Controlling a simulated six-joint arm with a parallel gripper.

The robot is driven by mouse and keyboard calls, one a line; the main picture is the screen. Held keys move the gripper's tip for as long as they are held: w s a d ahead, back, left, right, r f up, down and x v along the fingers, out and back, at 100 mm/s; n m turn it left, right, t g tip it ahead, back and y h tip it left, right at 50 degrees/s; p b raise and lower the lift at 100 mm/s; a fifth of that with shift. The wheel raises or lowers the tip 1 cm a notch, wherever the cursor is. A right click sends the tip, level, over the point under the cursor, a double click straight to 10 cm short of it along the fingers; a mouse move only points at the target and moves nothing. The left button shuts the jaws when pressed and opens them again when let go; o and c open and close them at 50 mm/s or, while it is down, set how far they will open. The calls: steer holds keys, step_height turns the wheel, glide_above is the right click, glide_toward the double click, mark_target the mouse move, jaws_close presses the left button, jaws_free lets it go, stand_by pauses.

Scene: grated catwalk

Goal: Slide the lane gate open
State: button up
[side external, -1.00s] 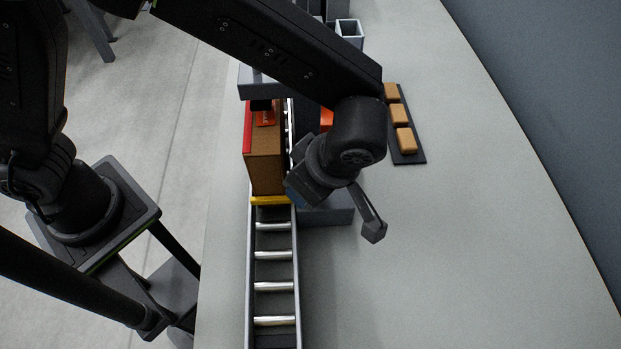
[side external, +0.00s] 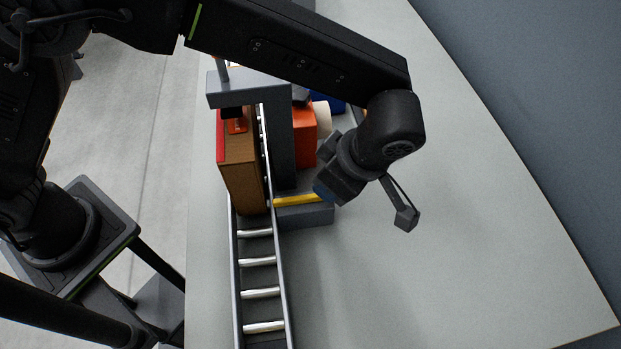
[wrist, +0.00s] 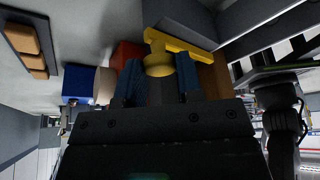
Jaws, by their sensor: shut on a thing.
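The lane gate is a yellow bar (side external: 298,200) that lies over a grey block (side external: 306,216) to the right of the roller lane (side external: 258,262). In the wrist view the gate's yellow bar (wrist: 185,43) ends in a round yellow knob (wrist: 159,66). My gripper (side external: 325,190) is at the bar's right end. In the wrist view its blue-padded fingers (wrist: 160,82) are shut on the knob, one on each side. A brown box (side external: 243,178) stands on the lane beside the bar's left end; it also shows in the wrist view (wrist: 214,76).
A grey frame (side external: 281,140) arches over the lane behind the gate. Orange (side external: 304,136) and blue (wrist: 76,83) blocks and a pale cylinder (wrist: 105,85) stand nearby. A dark tray (wrist: 38,26) holds brown blocks. The tabletop right of my gripper is clear.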

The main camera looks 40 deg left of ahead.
steer(key=shift+w+d, duration=0.2)
steer(key=o, duration=0.9)
steer(key=shift+r, duration=0.1)
steer(key=v, duration=1.3)
steer(key=shift+d+r, duration=0.15)
steer(key=shift+r, duration=0.1)
stand_by(4.6)
